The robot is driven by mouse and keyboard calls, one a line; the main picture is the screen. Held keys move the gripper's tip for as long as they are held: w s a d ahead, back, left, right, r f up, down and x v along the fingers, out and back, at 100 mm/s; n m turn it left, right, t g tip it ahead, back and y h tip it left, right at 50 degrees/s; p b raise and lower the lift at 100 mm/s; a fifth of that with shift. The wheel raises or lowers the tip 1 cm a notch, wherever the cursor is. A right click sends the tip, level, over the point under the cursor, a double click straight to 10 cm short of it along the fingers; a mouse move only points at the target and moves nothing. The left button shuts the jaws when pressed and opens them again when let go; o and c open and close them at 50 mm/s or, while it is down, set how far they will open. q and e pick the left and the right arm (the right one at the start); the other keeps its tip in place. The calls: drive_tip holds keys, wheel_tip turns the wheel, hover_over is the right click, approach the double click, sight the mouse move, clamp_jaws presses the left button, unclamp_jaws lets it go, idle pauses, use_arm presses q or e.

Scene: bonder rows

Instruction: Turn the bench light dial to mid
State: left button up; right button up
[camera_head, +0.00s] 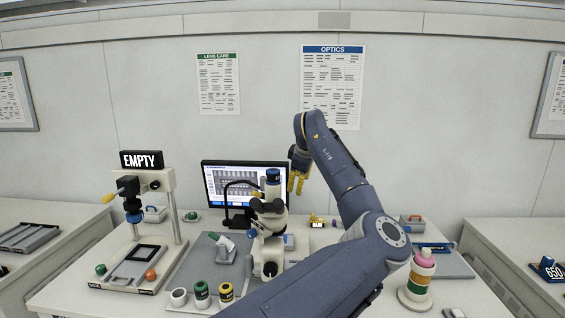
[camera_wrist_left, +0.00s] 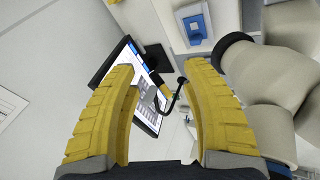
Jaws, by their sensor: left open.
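My left gripper (camera_head: 296,183) hangs with yellow fingers down, to the right of the monitor and above the back of the bench. In the left wrist view its fingers (camera_wrist_left: 163,115) are apart with nothing between the tips. A black gooseneck lamp (camera_head: 239,182) arches in front of the monitor; its curved neck (camera_wrist_left: 175,100) shows between the fingers. I cannot clearly pick out the light dial. A small blue and white block (camera_wrist_left: 196,28) lies ahead in the left wrist view; I cannot tell whether it bears the dial. My right gripper is out of the head view.
The microscope (camera_head: 268,235) stands close to the left of my arm; the monitor (camera_head: 218,178) is behind. A press stand with an EMPTY sign (camera_head: 142,160) is at left.

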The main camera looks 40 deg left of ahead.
use_arm(q)
drive_tip(key=w+a+r+t+y, duration=0.1)
drive_tip(key=a+r+y, duration=0.3)
drive_tip(key=a, duration=0.4)
drive_tip(key=shift+w+r+t+y, duration=0.3)
drive_tip(key=shift+w+r, duration=0.1)
drive_tip(key=shift+w, duration=0.4)
drive_tip(key=shift+a, duration=0.1)
